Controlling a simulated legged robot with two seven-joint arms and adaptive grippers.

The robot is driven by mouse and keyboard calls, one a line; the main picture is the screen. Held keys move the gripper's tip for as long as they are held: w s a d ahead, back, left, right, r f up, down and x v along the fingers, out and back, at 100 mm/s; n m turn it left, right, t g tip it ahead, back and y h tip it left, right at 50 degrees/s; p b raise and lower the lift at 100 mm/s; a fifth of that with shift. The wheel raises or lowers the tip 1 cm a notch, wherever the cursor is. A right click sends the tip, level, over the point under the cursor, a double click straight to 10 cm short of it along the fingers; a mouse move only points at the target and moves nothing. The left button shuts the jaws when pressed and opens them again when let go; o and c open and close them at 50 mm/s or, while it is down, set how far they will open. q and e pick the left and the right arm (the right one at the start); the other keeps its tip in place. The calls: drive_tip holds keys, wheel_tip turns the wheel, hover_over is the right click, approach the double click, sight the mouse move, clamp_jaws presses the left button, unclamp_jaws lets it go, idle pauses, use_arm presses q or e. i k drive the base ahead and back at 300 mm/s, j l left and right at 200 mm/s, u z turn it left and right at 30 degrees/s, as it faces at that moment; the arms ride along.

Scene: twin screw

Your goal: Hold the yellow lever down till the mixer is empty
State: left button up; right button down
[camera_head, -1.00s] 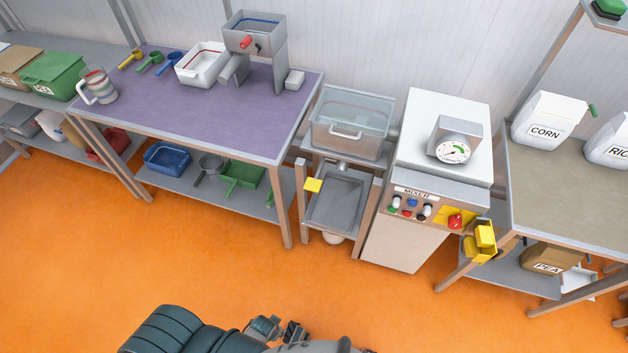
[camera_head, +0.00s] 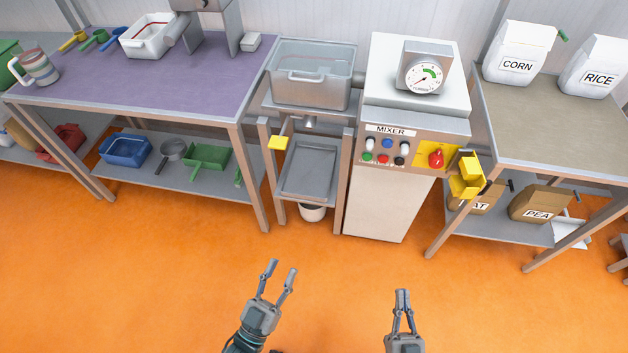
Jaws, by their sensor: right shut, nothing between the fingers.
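The mixer (camera_head: 400,200) is a boxy unit with a labelled front panel, coloured buttons, a red knob (camera_head: 436,158) and a dial on top. A clear-walled tank (camera_head: 310,90) stands beside it on a stand, above a grey tray (camera_head: 308,170). A flat yellow lever (camera_head: 278,142) sticks out at the left of the stand, below the tank. What the tank holds is hard to tell. My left gripper (camera_head: 282,270) is open and empty over the floor, well short of the stand. My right gripper (camera_head: 402,292) is shut and empty, in front of the mixer.
A yellow bracket-like part (camera_head: 466,178) sits at the mixer's right side. A purple-topped table (camera_head: 150,100) stands left, a table with CORN and RICE bags (camera_head: 540,110) right. A white bucket (camera_head: 312,212) is under the stand. The orange floor between is clear.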

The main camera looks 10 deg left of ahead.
sight(280, 143)
drive_tip(key=i+l+u, duration=0.15)
drive_tip(key=i+u, duration=0.2)
drive_tip(key=i+l+u, duration=0.4)
drive_tip(key=i+j, duration=0.1)
drive_tip(key=i, duration=0.05)
